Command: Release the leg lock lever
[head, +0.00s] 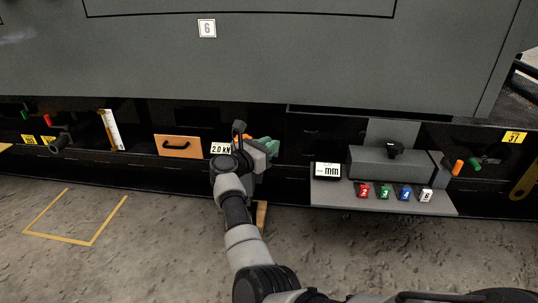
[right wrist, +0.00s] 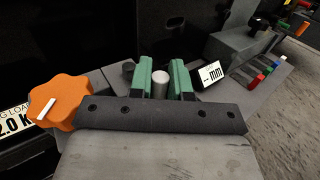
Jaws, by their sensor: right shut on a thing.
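My right gripper (head: 267,147) reaches the dark lower edge of the enclosure, just right of the 2.0 K label. In the right wrist view its two green fingers (right wrist: 161,82) are shut on a short grey cylinder (right wrist: 160,84), which appears to be the grip of the leg lock lever. Only the rounded end of the lever shows; its body and pivot are hidden behind the gripper. An orange knob (right wrist: 58,102) with a white mark sits left of the fingers. My left gripper is not in view.
An orange panel with a black handle (head: 179,145) is left of my gripper. To the right, a grey shelf (head: 330,194) carries a mm display (head: 327,170) and several coloured numbered tags. The large grey enclosure (head: 250,60) overhangs above. The floor (head: 150,245) in front is mostly clear.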

